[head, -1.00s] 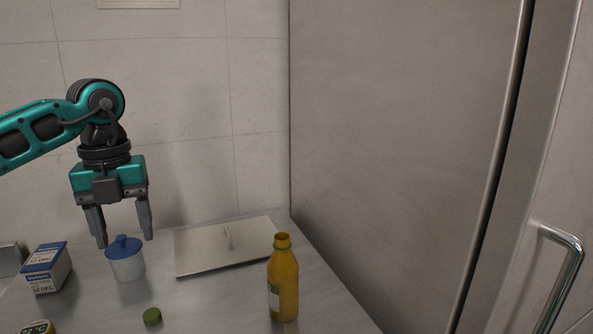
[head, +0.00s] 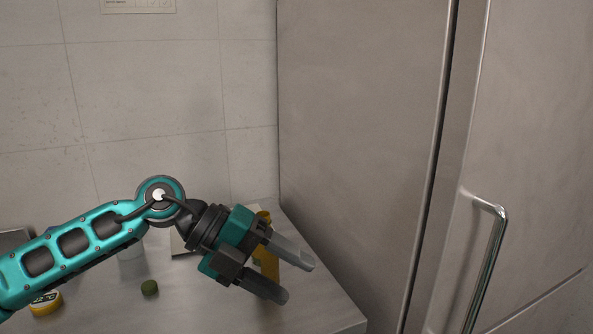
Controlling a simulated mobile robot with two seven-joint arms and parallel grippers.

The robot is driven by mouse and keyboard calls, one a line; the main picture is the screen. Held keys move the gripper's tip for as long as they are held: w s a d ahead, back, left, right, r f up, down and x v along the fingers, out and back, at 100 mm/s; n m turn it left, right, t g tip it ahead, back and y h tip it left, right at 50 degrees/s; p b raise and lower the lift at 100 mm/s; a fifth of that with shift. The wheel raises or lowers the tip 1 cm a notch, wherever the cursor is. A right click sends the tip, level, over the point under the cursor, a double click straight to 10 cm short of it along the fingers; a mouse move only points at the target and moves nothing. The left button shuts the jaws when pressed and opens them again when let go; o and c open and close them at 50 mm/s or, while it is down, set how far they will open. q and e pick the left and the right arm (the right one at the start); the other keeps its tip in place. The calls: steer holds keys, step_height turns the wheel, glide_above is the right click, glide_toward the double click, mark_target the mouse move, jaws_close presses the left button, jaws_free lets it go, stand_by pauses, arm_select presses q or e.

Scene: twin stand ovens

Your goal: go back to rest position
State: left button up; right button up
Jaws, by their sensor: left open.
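My left arm reaches in from the left, and my left gripper (head: 296,281) is open and points to the right and down, over the right part of the counter. Its jaws hold nothing that I can see. A yellow bottle (head: 268,266) stands behind the gripper and is largely hidden by it. My right gripper is not in the picture.
The steel counter (head: 325,310) has a green cap (head: 149,287), a yellow round item (head: 46,302) and a mostly hidden white jar (head: 131,269). A flat metal lid (head: 178,243) is largely covered by my arm. A tall steel cabinet (head: 365,130) with a handle (head: 490,255) stands right.

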arm_select(q)
steer(key=s+d+r+n+t+h, duration=0.1)
steer(key=s+d+r+h, duration=0.1)
steer(key=d+r+h, duration=0.3)
step_height(320, 180, up, 3)
steer(key=w+a+n+t+h, duration=0.15)
steer(key=n+t+h, duration=0.25)
steer(key=n+t, duration=0.6)
steer(key=w+a+f+n+t+y, duration=0.3)
steer(key=a+f+n+t+y, duration=0.65)
steer(key=n+y, duration=0.65)
steer(key=s+a+f+n+g+y, duration=0.25)
steer(key=s+a+f+g, duration=0.2)
steer(key=f, duration=0.25)
steer(key=s+a+f+n+g+y, duration=0.25)
steer(key=a+f+n, duration=0.2)
steer(key=f, duration=0.25)
steer(key=s+a+f+g, duration=0.2)
steer(key=s+f+g, duration=0.2)
steer(key=s, duration=0.5)
steer(key=s+a+f+g, duration=0.2)
steer(key=s+f+g, duration=0.3)
steer(key=s, duration=0.3)
steer(key=w+d+f+t+h, duration=0.2)
steer(key=w+d+f+t, duration=0.1)
steer(key=w+f+t, duration=0.4)
step_height(320, 180, down, 3)
steer(key=shift+r+m+h+b, duration=0.15)
steer(key=shift+m+h+b, duration=0.15)
steer(key=shift+b, duration=0.1)
